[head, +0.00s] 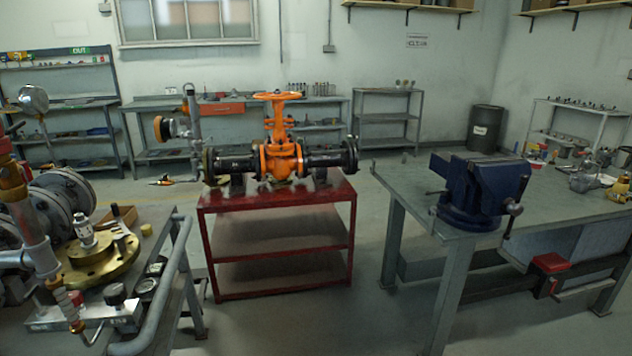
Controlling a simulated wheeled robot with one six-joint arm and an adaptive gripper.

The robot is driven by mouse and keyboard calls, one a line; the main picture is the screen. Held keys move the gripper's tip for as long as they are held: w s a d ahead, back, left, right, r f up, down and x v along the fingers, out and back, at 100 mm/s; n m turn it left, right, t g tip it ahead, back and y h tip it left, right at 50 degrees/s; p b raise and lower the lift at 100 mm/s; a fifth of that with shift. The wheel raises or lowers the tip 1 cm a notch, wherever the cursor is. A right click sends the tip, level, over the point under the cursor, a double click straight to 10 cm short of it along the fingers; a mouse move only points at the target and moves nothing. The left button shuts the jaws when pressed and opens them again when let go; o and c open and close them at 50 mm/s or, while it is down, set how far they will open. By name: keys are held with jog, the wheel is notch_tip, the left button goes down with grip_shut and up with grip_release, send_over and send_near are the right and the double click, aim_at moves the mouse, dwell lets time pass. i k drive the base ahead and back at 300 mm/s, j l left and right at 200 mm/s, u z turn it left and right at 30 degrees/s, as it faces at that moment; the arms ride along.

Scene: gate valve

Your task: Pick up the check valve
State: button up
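I cannot tell for sure which thing is the check valve. On the left cart, a small white and metal fitting (85,234) stands upright on a round brass flange (108,262). On the right workbench, a grey metal valve-like body (585,181) lies near the right edge. An orange gate valve (280,150) with a handwheel on top stands upright between black flanged pipes on a red cart (275,195). My gripper is not in view.
A blue vise (482,188) stands on the near corner of the right workbench (430,178). The left cart (160,285) is crowded with gauges, pipes and flanges. Shelves and benches line the back wall. Open floor (350,310) lies between the red cart and right workbench.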

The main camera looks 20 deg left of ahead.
aim_at(84, 228)
jog(key=i+j+u, duration=0.1)
jog(key=i+u, duration=0.15)
jog(key=u, duration=0.15)
jog(key=i+u, duration=0.55)
jog(key=u, duration=0.3)
jog(key=i+l+u, duration=0.25)
jog(key=u, duration=0.15)
jog(key=i+l+u, duration=0.2)
jog(key=u, duration=0.2)
jog(key=i+l+u, duration=0.1)
jog(key=i+u, duration=0.15)
jog(key=u, duration=0.15)
jog(key=i+l+u, duration=0.15)
jog(key=u, duration=0.2)
jog(key=i+l+u, duration=0.25)
jog(key=u, duration=0.15)
jog(key=i+l+u, duration=0.15)
jog(key=l+u, duration=0.25)
jog(key=j, duration=0.1)
